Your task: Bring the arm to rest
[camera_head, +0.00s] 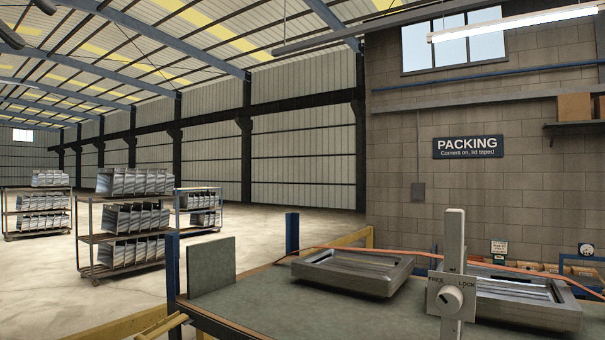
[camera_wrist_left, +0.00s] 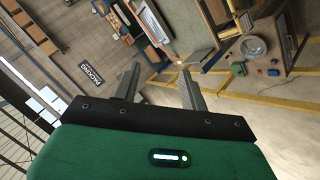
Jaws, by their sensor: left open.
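My left gripper (camera_wrist_left: 160,72) shows in the left wrist view, past its green housing. Its two grey fingers are apart, with nothing between them. The view behind the fingers is tilted, with floor and wall beyond, and nothing touches the fingertips. Neither arm shows clearly in the head view. There, a grey metal sink (camera_head: 352,272) lies on a grey-topped bench (camera_head: 262,300). A second sink (camera_head: 520,297) lies to its right, partly hidden by an upright post with a knob (camera_head: 450,298) marked FREE and LOCK. My right gripper is not in view.
Wheeled racks with stacked metal sinks (camera_head: 135,182) stand on the open floor at left. An upright grey panel (camera_head: 211,264) stands at the bench's left end. An orange hose (camera_head: 400,254) runs along the back. A PACKING sign (camera_head: 468,147) hangs on the block wall.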

